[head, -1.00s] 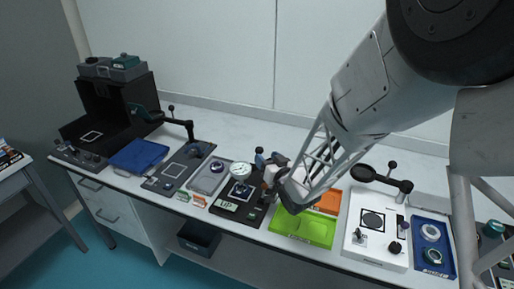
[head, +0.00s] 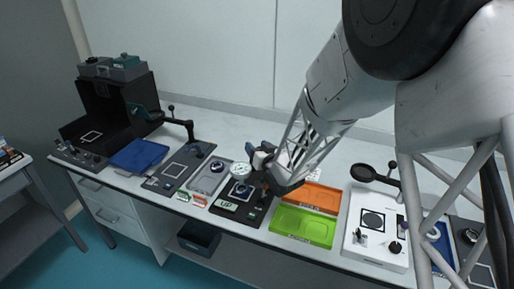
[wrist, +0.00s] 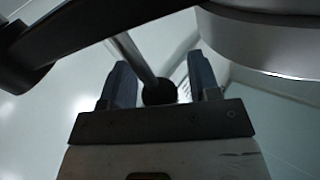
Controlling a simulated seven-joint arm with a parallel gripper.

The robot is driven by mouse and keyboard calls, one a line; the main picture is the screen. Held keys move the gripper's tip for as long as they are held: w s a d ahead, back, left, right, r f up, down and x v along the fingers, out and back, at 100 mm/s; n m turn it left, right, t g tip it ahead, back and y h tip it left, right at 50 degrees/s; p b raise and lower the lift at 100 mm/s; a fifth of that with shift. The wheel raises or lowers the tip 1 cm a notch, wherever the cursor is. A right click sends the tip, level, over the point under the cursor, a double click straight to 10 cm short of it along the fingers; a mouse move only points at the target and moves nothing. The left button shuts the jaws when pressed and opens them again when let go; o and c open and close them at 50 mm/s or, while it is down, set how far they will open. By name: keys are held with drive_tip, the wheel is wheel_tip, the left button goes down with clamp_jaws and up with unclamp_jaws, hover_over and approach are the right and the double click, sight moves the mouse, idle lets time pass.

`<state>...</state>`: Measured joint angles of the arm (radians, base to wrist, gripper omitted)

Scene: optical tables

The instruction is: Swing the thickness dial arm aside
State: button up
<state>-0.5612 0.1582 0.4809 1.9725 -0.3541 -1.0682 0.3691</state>
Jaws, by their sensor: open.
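The thickness dial (head: 239,171), a round white gauge, stands over a black base (head: 250,214) with an UP label. My gripper (head: 258,155) is just right of and behind the dial in the head view, its fingers apart. In the wrist view, my open gripper (wrist: 158,72) has a metal rod (wrist: 137,58) with a dark round end (wrist: 158,92) between its two blue-grey fingers. I cannot tell whether either finger touches it. A dark bar (wrist: 70,30) crosses the upper left. My wrist hides part of the dial arm in the head view.
A grey tray (head: 205,188) lies left of the dial base. The bench behind is mostly clear.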

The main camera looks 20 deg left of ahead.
drive_tip(key=shift+a, duration=0.1)
clamp_jaws()
idle(0.4)
drive_tip(key=shift+w+a+m+t+h, duration=0.15)
drive_tip(key=shift+w+m+t+h, duration=0.05)
drive_tip(key=shift+m+t+h, duration=0.1)
drive_tip(key=w+m+t+h, duration=0.5)
drive_tip(key=m+h, duration=0.6)
drive_tip(key=h, duration=0.6)
drive_tip(key=shift+w+a+m, duration=0.4)
drive_tip(key=shift+w, duration=0.8)
drive_tip(key=shift+r, duration=0.1)
